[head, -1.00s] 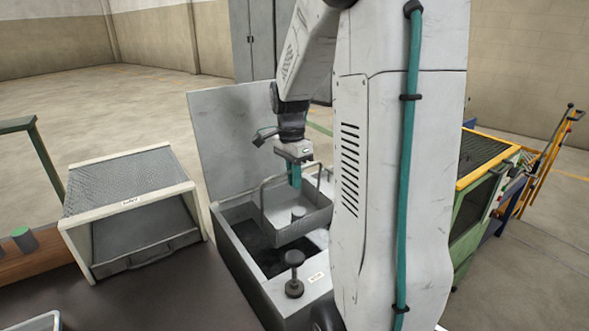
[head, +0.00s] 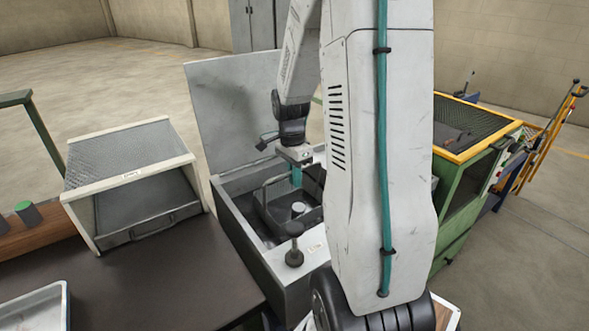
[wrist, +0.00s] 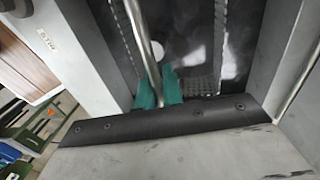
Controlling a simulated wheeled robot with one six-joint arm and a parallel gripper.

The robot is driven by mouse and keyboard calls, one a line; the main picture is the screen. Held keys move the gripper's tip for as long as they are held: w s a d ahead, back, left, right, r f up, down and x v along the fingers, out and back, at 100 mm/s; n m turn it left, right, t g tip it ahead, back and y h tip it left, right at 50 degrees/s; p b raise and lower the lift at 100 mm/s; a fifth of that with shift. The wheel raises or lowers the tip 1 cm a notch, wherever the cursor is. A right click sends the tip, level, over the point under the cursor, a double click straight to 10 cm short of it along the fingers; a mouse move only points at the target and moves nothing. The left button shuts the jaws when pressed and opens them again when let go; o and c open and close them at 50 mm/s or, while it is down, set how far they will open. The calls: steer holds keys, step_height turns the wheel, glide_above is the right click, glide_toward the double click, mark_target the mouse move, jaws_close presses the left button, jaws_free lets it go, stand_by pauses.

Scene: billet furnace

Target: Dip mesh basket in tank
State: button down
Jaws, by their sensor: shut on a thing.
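The mesh basket (head: 270,215) is a grey basket with a raised wire handle, and a small pale cylinder (head: 298,208) is in it. The basket is down inside the open grey tank (head: 262,268), below its rim; whether it touches the bottom is hidden. My gripper (head: 296,178) points down over the tank with teal fingers shut on the basket's handle. In the wrist view the teal fingers (wrist: 158,90) close around the handle bar (wrist: 140,35), with dark liquid and mesh beneath. My arm hides the tank's right side.
The tank's raised lid (head: 235,110) stands behind it. A dark knob (head: 294,250) rises from its front rim. A mesh-topped guard box (head: 130,190) is at left, a white tray (head: 38,308) at front left. A green and yellow machine (head: 465,170) stands right.

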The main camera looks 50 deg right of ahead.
mark_target(295, 205)
steer(key=shift+f, duration=5.4)
steer(key=shift+r, duration=0.1)
steer(key=shift+r, duration=11.8)
